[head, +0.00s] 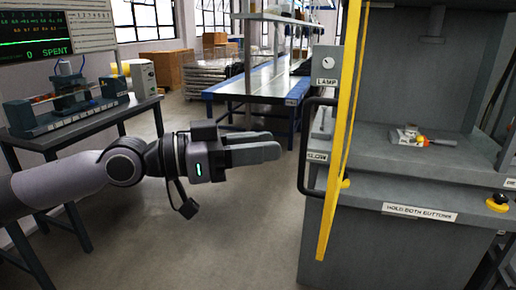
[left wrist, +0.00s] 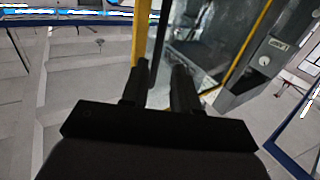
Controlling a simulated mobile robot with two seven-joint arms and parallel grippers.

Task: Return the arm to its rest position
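My left arm (head: 70,180) reaches in from the left of the head view, stretched out above the floor. Its gripper (head: 278,146) points right towards the grey press and stands apart from it in the picture. In the left wrist view the two dark fingers (left wrist: 158,76) have a gap between them and hold nothing. The yellow bar and glass of the press show beyond them. My right arm and gripper are not in view.
The grey press (head: 400,245) stands at right with a yellow bar (head: 342,130), black handle (head: 304,150) and small parts (head: 410,135) on its bed. A workbench (head: 80,118) stands at left, a blue-edged conveyor table (head: 262,85) behind. Open floor (head: 230,240) lies between.

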